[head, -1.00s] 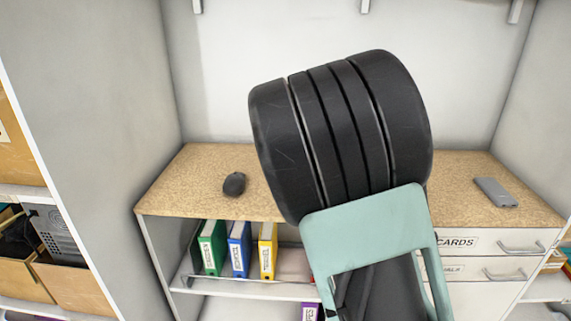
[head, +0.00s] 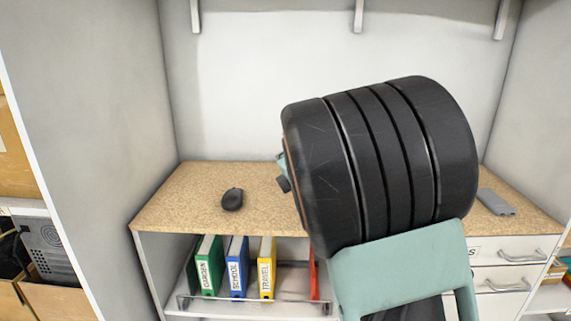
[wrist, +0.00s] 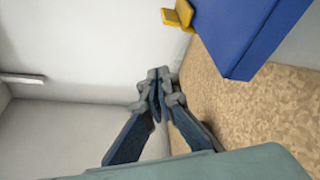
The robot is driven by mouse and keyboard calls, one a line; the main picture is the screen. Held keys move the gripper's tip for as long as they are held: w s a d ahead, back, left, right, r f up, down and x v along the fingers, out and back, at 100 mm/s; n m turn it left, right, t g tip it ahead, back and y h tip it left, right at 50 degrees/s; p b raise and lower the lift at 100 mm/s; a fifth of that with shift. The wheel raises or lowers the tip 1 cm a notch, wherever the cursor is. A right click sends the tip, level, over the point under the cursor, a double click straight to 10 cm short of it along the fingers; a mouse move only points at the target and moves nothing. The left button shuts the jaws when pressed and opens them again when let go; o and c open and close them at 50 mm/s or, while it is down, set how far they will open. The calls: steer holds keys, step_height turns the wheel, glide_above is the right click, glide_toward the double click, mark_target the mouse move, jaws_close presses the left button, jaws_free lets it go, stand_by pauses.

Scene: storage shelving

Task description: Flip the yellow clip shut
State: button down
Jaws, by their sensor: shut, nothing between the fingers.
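A yellow clip (wrist: 179,15) shows at the top of the wrist view, at the edge of a large blue box-like object (wrist: 245,30). One part of the clip juts out from the blue side. The blue object is cut off by the picture edge. My gripper (wrist: 158,78) is shut and empty, below and left of the clip in the wrist view and apart from it. In the head view my dark arm hides the clip, the blue object and most of my gripper.
A speckled tan worktop (head: 180,205) carries a black mouse (head: 232,199) at left and a grey device (head: 496,202) at right. Green (head: 208,267), blue (head: 237,267) and yellow (head: 266,267) binders stand on the shelf below. White drawers (head: 510,270) are at lower right.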

steer(key=f+v, duration=0.1)
steer(key=v, duration=0.8)
steer(key=shift+s, duration=0.5)
steer(key=shift+f, duration=0.15)
